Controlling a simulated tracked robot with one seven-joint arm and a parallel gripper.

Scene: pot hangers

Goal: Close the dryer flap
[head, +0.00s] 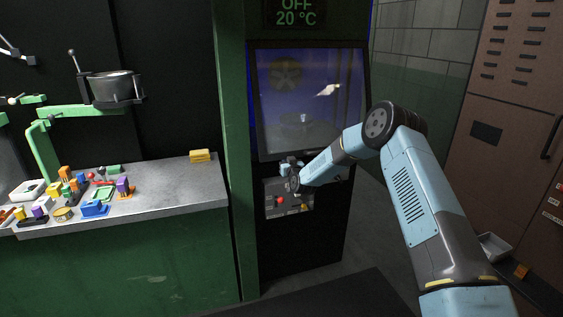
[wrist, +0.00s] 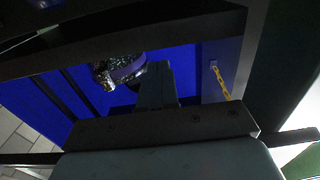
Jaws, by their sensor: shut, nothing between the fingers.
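The dryer is a tall dark cabinet with a green frame post. Its flap (head: 285,125) is a glazed panel in a dark frame, with a blue interior behind it. The flap looks upright over the opening, but I cannot tell whether it is fully shut. My gripper (head: 289,165) is shut and empty at the flap's lower edge, just above the control panel. I cannot tell whether it touches the flap. In the wrist view my gripper's shut fingers (wrist: 156,82) point toward blue surfaces, with a dark bar (wrist: 130,38) across the top.
The control panel (head: 289,201) with a red button sits below the flap. A display (head: 295,12) above reads OFF, 20 °C. A grey workbench (head: 180,180) with coloured parts and a yellow block (head: 200,156) stands left. A brown cabinet (head: 505,130) stands right.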

